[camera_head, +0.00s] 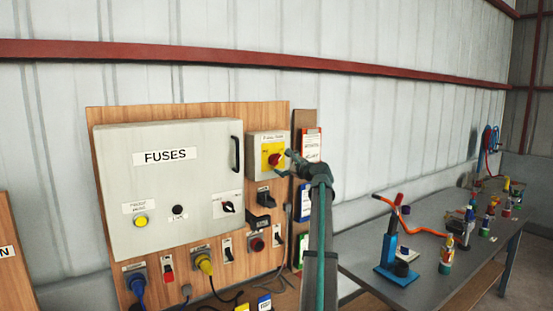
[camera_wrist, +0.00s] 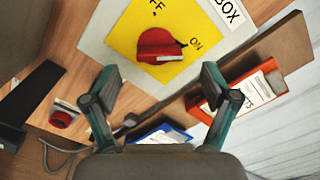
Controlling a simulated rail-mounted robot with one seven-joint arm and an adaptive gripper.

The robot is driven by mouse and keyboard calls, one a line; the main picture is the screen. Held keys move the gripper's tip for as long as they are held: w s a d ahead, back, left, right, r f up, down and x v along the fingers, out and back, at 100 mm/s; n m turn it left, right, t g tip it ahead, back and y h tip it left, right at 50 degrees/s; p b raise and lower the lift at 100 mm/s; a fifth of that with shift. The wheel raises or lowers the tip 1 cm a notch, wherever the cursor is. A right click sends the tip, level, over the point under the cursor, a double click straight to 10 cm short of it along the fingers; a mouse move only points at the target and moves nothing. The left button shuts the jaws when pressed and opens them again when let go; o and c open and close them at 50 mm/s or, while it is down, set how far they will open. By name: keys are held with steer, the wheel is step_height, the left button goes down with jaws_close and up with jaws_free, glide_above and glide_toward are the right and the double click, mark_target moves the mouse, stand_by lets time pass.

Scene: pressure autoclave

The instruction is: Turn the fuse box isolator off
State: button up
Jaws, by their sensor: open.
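The fuse box isolator is a grey box (camera_head: 254,145) with a yellow plate and a red rotary knob (camera_head: 274,159), mounted right of the large FUSES cabinet in the head view. In the wrist view the red knob (camera_wrist: 160,46) sits on the yellow plate (camera_wrist: 122,38), with "ON" printed beside it and partly visible "FF" lettering. The knob's pointer mark is toward the ON side. My gripper (camera_wrist: 158,82) is open and empty, just short of the knob, its two fingers apart below it in the wrist view. In the head view my gripper (camera_head: 291,156) is beside the isolator's right side.
The FUSES cabinet (camera_head: 170,185) with a black handle is on the wooden board. Sockets, plugs and switches sit below. An orange-framed sign (camera_wrist: 252,93) is close right of my gripper. A grey bench (camera_head: 430,270) with tools extends right.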

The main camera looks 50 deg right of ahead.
mark_target(278, 160)
steer(key=p+x, duration=0.1)
steer(key=x, duration=0.5)
steer(key=shift+p, duration=0.4)
steer(key=c, duration=1.1)
